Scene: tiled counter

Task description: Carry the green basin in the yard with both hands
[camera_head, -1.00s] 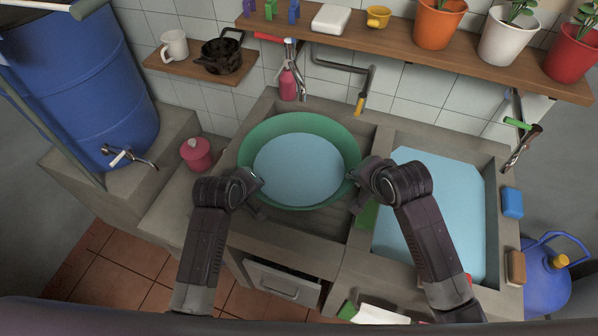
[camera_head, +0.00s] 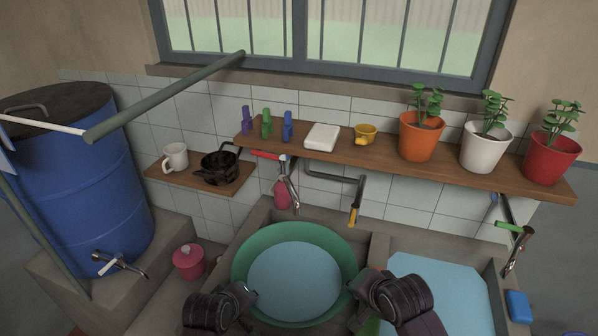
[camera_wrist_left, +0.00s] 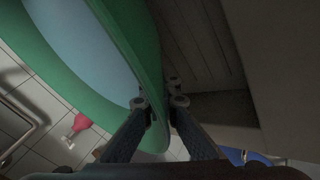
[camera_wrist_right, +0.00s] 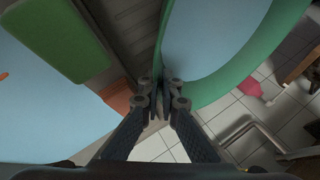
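The green basin (camera_head: 338,243), filled with pale blue water, sits in the left sink of the counter. My left gripper (camera_head: 250,292) is at its left rim, and my right gripper (camera_head: 352,287) is at its right rim. In the left wrist view the basin's green rim (camera_wrist_left: 150,60) passes between the fingers (camera_wrist_left: 158,103), which are closed on it. In the right wrist view the rim (camera_wrist_right: 225,75) runs down to the fingertips (camera_wrist_right: 160,98), which are close together on its edge. The basin's near side is partly hidden by my arms.
A faucet (camera_head: 356,205) hangs just behind the basin. The right sink (camera_head: 440,275) also holds water. A shelf with potted plants (camera_head: 418,140) is above. A blue sponge (camera_head: 518,307) lies right.

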